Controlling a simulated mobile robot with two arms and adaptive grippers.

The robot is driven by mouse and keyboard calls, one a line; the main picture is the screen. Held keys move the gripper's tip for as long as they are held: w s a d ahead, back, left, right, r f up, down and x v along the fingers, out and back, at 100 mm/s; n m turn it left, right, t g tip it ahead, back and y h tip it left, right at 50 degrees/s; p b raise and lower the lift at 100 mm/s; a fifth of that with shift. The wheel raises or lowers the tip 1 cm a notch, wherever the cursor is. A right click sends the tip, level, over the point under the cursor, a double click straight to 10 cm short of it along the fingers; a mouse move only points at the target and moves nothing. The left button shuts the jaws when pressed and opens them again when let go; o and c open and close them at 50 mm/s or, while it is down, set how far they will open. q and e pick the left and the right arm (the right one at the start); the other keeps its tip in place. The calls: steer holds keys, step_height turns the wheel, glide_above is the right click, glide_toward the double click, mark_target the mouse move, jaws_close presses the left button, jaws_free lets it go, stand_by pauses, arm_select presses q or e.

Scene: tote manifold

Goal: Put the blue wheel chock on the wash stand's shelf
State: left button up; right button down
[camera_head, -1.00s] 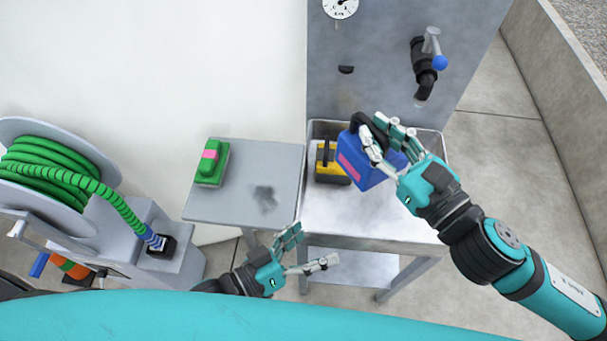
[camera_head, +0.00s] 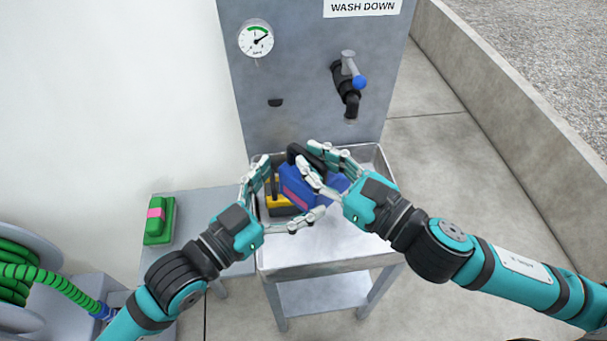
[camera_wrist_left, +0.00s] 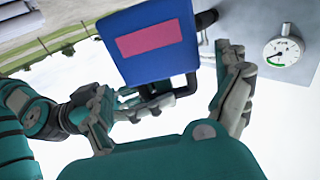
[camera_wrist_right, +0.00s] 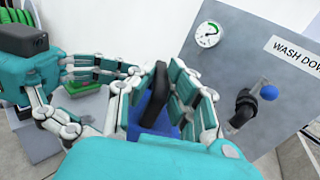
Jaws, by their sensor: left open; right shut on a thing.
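The blue wheel chock (camera_head: 295,186) has a pink patch and a black handle. My right gripper (camera_head: 317,172) is shut on its handle and holds it over the wash stand's basin (camera_head: 330,250). The chock also shows in the left wrist view (camera_wrist_left: 150,60) and, partly covered by fingers, in the right wrist view (camera_wrist_right: 152,117). My left gripper (camera_head: 285,196) is open, its fingers on the chock's left side; whether they touch it I cannot tell. The wash stand's shelf (camera_head: 325,294) is the lower panel beneath the basin, bare where it shows.
A yellow and black thing (camera_head: 277,204) is in the basin behind my left fingers. A green block with a pink patch (camera_head: 158,220) lies on the grey side table (camera_head: 198,203). A tap (camera_head: 347,85) and gauge (camera_head: 256,39) are on the back panel. A green hose reel stands lower left.

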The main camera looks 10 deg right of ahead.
arm_select(q)
steer(key=shift+x, duration=2.15)
steer(key=shift+s, duration=0.1)
steer(key=shift+s+d, duration=0.1)
steer(key=c, duration=1.2)
arm_select(e)
steer(key=shift+s+r, duration=0.1)
arm_select(q)
steer(key=shift+r, duration=0.1)
arm_select(e)
steer(key=c, duration=1.5)
jaws_free()
arm_select(q)
steer(key=shift+c, duration=0.9)
arm_select(e)
steer(key=shift+o, duration=1.2)
